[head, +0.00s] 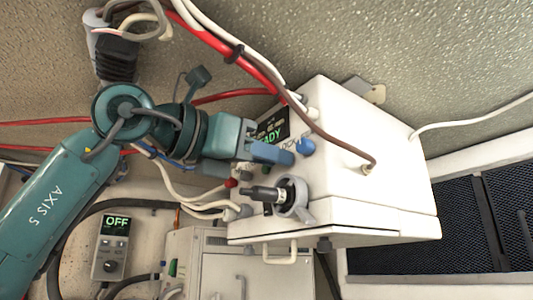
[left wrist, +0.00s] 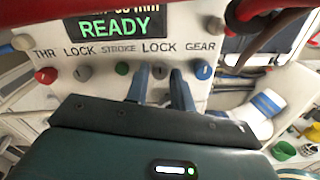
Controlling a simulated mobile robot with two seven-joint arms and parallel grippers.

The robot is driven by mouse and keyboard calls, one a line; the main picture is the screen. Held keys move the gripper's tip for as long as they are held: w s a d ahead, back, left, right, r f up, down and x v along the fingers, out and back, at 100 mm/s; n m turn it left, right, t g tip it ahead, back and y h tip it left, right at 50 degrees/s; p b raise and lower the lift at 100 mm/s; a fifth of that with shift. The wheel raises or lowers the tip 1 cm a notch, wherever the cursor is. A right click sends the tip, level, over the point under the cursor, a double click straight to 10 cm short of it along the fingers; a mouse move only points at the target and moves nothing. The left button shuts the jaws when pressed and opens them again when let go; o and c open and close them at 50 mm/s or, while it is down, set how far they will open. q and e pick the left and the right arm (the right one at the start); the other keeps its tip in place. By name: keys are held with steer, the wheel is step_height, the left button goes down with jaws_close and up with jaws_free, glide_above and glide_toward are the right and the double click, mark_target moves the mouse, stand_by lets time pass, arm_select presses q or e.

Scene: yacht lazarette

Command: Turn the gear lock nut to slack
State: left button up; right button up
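The gear lock nut is the small dark grey knob (left wrist: 160,72) under the second LOCK label, left of the blue GEAR knob (left wrist: 204,72), in the left wrist view. My left gripper (left wrist: 160,80) is open, with one blue finger on each side of the nut and a small gap seeming to show on both sides. Whether the fingertips reach fully over it is unclear. In the head view my left gripper (head: 285,155) is at the white control box (head: 360,170), beside the blue knob (head: 305,147), and hides the nut. My right gripper is not in view.
Red THR (left wrist: 47,75), grey LOCK (left wrist: 83,73) and green STROKE (left wrist: 122,68) knobs share the row. The display (left wrist: 115,26) reads READY. A brown cable (head: 335,132) crosses the box. A black-handled lever (head: 262,193) sticks out below the gripper. A controller (head: 110,247) reads OFF.

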arm_select(q)
jaws_close()
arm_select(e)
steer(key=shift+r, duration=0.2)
